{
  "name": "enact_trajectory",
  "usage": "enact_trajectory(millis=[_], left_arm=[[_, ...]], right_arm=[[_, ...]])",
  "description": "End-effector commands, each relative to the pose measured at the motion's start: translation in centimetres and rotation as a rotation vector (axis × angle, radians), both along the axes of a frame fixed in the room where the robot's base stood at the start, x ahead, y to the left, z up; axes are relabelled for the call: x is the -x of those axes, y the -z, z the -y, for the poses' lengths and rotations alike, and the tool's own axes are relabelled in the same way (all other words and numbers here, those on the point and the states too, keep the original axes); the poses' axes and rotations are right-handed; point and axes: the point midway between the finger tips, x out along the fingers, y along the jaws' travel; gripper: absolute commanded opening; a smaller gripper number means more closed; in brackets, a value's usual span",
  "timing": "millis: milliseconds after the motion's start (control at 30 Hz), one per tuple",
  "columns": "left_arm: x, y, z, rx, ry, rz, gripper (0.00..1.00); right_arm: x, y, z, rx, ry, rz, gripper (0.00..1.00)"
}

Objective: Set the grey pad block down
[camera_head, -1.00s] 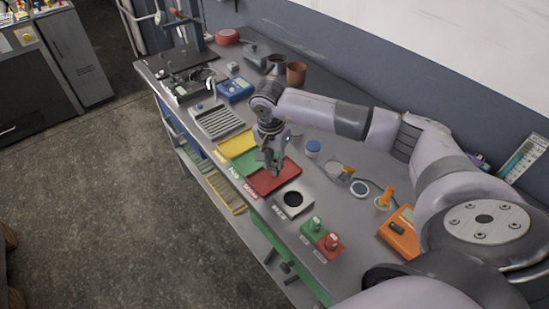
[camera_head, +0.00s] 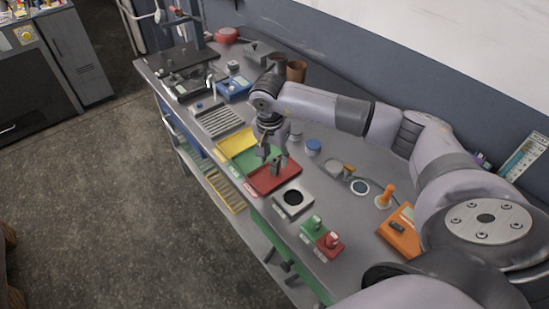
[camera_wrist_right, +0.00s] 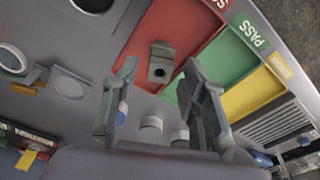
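The grey pad block (camera_wrist_right: 160,62) sits in the red tray (camera_wrist_right: 188,28) in the right wrist view, near the tray's edge. In the head view it is a small grey shape (camera_head: 282,163) on the red tray (camera_head: 264,184), partly hidden by the fingers. My right gripper (camera_head: 271,156) is just above and beside the block. In the wrist view its fingers (camera_wrist_right: 162,88) are spread apart with nothing between them, and the block shows clear beyond them. My left gripper is not in view.
A green tray (camera_wrist_right: 214,60) and yellow tray (camera_wrist_right: 247,95) adjoin the red one. A grey fixture with a dark round hole (camera_head: 293,198) stands in front. Blue-lidded jar (camera_head: 313,146), orange device (camera_head: 401,232), and green-and-red button box (camera_head: 322,238) are nearby.

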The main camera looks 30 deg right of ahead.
Motion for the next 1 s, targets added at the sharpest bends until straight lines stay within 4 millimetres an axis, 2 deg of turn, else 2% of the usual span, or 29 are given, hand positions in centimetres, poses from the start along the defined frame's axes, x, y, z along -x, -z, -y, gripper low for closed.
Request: enact_trajectory(millis=[200, 400, 500, 700, 1000], left_arm=[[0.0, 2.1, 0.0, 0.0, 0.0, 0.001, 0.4], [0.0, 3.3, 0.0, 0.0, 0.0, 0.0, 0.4], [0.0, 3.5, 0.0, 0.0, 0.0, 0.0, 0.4], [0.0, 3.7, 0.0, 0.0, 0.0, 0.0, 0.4], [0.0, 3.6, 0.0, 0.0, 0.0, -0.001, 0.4]], right_arm=[[0.1, -4.4, -0.5, 0.0, -0.001, 0.009, 0.4], [0.3, -8.3, -0.9, 0.0, -0.001, 0.007, 0.4], [0.4, -9.7, -1.1, -0.001, 0.0, 0.005, 0.4], [0.6, -10.8, -1.2, -0.001, 0.001, 0.002, 0.4], [0.6, -10.9, -1.2, 0.0, 0.0, 0.001, 0.4]])
